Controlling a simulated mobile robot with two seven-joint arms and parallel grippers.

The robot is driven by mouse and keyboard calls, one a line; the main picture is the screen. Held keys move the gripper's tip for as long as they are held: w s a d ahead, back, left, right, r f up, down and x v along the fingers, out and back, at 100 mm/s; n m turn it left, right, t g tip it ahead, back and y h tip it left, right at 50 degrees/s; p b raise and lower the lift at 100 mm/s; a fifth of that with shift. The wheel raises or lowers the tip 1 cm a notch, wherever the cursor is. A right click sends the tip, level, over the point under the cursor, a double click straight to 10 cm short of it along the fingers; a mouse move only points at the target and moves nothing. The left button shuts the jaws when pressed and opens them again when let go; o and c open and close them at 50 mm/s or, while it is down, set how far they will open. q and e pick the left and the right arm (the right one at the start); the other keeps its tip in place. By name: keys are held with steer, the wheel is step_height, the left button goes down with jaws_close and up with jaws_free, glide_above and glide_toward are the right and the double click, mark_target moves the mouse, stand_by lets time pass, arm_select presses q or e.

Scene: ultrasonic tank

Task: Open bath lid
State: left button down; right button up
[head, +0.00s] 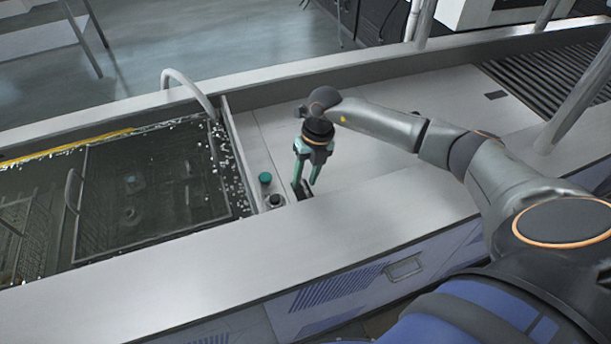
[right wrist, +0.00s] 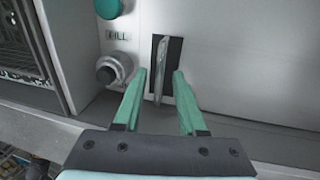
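The bath (head: 232,160) is a sunken metal tank at the left of the head view, with dark liquid and baskets inside. I cannot tell for sure which part is its lid. A lever (right wrist: 161,68) stands in a black slot (right wrist: 174,60) on the panel beside the bath; the slot (head: 301,191) also shows in the head view. My right gripper (head: 305,181) points down over the slot. In the right wrist view its green fingers (right wrist: 159,75) are open, one on each side of the lever, without visible contact. My left gripper is not in view.
A green button (head: 265,178) marked FILL and a dark knob (head: 275,200) sit between the bath and the slot. A curved metal handle (head: 188,86) rises at the bath's far corner.

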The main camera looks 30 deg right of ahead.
jaws_close()
stand_by(1.2)
